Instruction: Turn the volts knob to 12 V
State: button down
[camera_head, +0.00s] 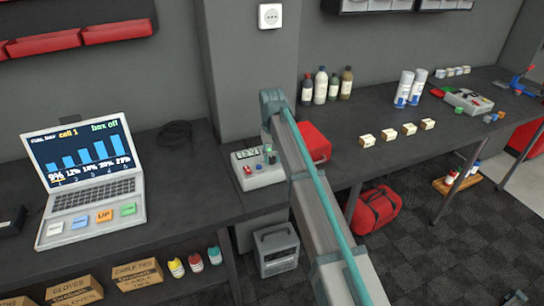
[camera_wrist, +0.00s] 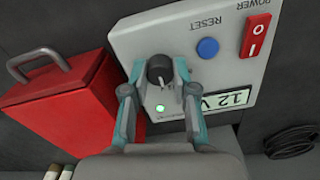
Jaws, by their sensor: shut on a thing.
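The volts knob (camera_wrist: 158,66) is a dark round knob on the grey face of the supply box in the wrist view. My gripper (camera_wrist: 156,78) has a finger on each side of it and is shut on it. The knob's label is hidden behind my gripper. The box's display (camera_wrist: 222,103) appears upside down and reads 12 V, its edge partly cut by a finger. A small green light (camera_wrist: 160,108) is lit between my fingers. In the head view the supply box (camera_head: 262,180) sits on the bench, with my arm reaching over its right side.
A blue RESET button (camera_wrist: 207,48) and a red POWER switch (camera_wrist: 256,35) are on the same face. A red toolbox (camera_wrist: 58,112) stands close beside the box. A laptop (camera_head: 85,170) stands to the left, and a coiled cable (camera_head: 175,133) lies behind.

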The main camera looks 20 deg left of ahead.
aim_at(272, 158)
jog(key=c, duration=0.9)
grip_release()
jog(key=shift+r, duration=0.1)
notch_tip(272, 158, up, 12)
